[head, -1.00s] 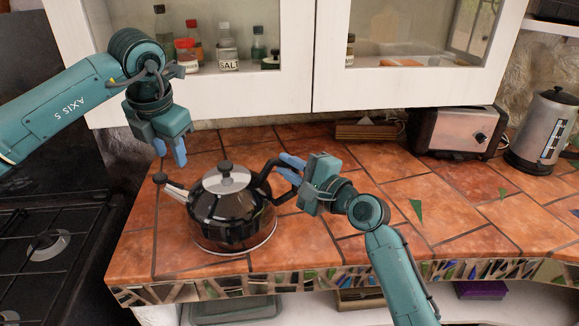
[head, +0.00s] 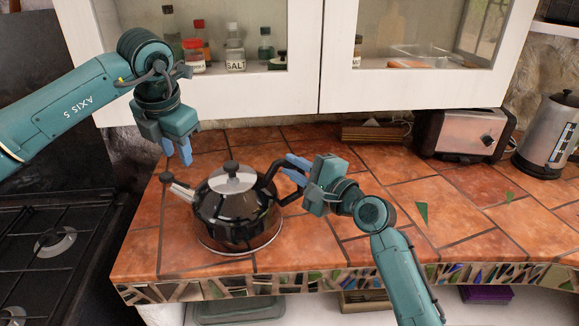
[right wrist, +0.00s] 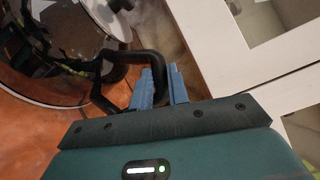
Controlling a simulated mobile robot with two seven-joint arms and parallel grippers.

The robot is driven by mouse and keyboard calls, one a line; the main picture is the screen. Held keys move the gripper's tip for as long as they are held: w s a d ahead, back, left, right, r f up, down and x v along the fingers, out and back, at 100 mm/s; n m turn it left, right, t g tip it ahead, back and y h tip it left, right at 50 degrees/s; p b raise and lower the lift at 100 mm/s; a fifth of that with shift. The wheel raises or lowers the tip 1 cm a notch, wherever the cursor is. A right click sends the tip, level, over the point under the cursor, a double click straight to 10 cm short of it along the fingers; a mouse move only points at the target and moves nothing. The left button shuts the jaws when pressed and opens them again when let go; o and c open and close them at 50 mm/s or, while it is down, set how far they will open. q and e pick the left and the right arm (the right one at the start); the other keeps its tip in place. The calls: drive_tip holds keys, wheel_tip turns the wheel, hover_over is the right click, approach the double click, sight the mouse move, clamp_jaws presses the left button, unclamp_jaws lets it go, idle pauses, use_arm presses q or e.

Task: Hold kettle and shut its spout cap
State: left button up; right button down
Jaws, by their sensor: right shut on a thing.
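The kettle (head: 235,215) is dark and glossy with a pale lid and black knob. It stands upright on the tiled counter and also shows in the right wrist view (right wrist: 48,98). Its metal spout points left, with the black spout cap (head: 166,178) at the tip; how far the cap is open is too small to tell. My right gripper (head: 292,170) is shut on the kettle's black handle (head: 270,178), which also shows in the right wrist view. My left gripper (head: 178,158) hangs above and slightly right of the cap, fingers down, apart from it. Its finger gap is unclear.
The tiled counter (head: 330,250) is clear in front and right of the kettle. A toaster (head: 463,135) and a steel electric kettle (head: 546,135) stand at the back right. A stove (head: 60,235) is at the left. White cabinets (head: 300,95) hang above the back.

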use_arm(q)
drive_tip(key=c, duration=0.5)
drive_tip(key=shift+a+r+m, duration=0.15)
drive_tip(key=shift+r+m, duration=0.15)
drive_tip(key=shift+m, duration=0.7)
clamp_jaws()
wheel_tip(320, 180, up, 8)
drive_tip(key=s+a+m, duration=0.1)
drive_tip(key=a+m, duration=0.1)
drive_tip(key=m, duration=2.5)
drive_tip(key=shift+a+m, duration=0.3)
drive_tip(key=shift+a, duration=0.05)
